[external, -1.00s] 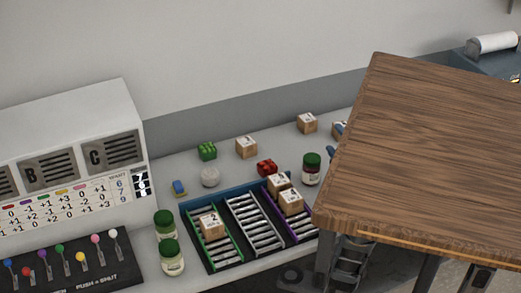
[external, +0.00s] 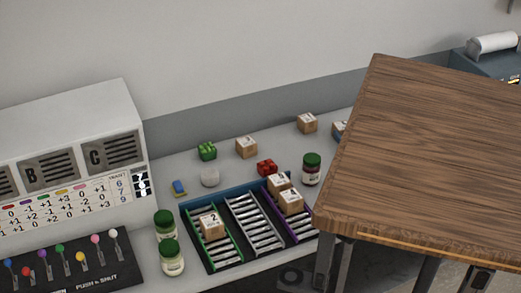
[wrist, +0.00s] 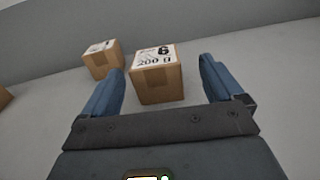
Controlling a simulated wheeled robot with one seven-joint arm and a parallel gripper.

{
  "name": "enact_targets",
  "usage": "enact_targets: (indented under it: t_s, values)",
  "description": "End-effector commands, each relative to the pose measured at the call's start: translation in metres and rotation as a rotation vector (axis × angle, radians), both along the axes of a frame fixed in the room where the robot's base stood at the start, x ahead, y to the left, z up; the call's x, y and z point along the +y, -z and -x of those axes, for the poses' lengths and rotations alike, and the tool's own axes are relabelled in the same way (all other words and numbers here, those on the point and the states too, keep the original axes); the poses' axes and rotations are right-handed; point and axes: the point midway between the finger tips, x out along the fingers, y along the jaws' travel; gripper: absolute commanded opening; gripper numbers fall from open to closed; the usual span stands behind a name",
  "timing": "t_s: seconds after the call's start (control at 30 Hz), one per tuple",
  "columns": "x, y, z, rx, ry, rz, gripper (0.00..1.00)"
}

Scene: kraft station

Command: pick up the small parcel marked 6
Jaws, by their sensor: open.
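The small parcel marked 6 (wrist: 157,82) is a brown cardboard box with a white label reading 6 and 200 g. In the wrist view it sits upright on the grey surface, framed between the two blue fingers. My gripper (wrist: 162,68) is open, with a visible gap on each side of the box. I cannot tell whether the fingertips are level with it or above it. In the external view a parcel (external: 337,128) peeks out beside the wooden top, probably this one. My gripper is largely hidden there.
Another parcel (wrist: 102,62) stands close by on the left, near the wall; a third (wrist: 4,97) shows at the left edge. A wooden top (external: 440,150) blocks the external view. A rack (external: 253,222) holds several parcels. A green-lidded jar (external: 311,170) stands nearby.

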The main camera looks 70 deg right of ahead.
Motion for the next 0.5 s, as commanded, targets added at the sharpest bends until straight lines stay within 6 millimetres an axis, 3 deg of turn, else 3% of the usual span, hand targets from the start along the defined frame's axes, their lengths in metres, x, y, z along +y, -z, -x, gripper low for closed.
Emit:
enact_targets:
  t_s: [0.2,0.5]
  values:
    - [-0.020,0.000,-0.023,0.000,-0.001,0.003,0.94]
    - [-0.037,-0.003,-0.036,0.002,0.001,0.001,0.94]
